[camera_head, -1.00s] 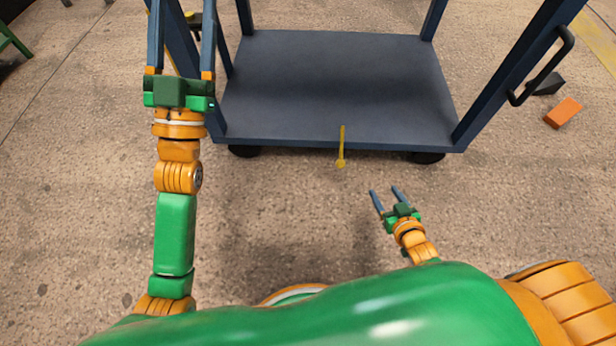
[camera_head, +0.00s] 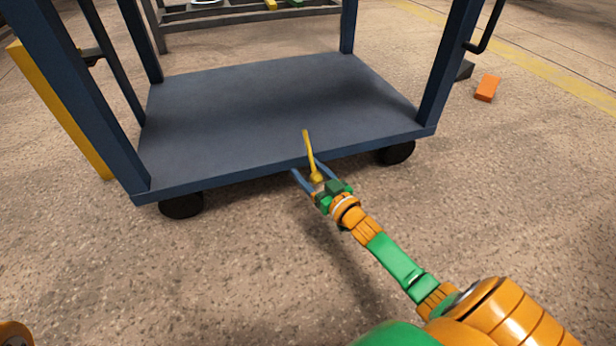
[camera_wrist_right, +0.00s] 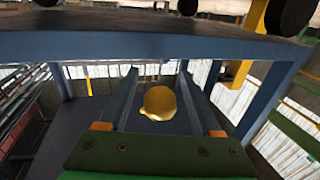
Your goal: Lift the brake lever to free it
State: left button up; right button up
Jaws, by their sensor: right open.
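The yellow brake lever (camera_head: 309,150) stands at the front edge of the blue cart's deck (camera_head: 270,100), its round knob toward me. My right gripper (camera_head: 305,172) is open at the lever, with its fingers either side of the knob. In the right wrist view the knob (camera_wrist_right: 159,103) sits between the two blue fingers of the right gripper (camera_wrist_right: 157,75), with a gap on each side. The knob hides part of what lies behind it. My left gripper is out of view.
The cart has blue posts (camera_head: 447,65) and black wheels (camera_head: 181,204). A yellow post (camera_head: 60,110) stands at the left. A grey rack (camera_head: 240,20) is behind. The floor in front is clear.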

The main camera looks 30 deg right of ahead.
grip_shut()
dwell(1.4)
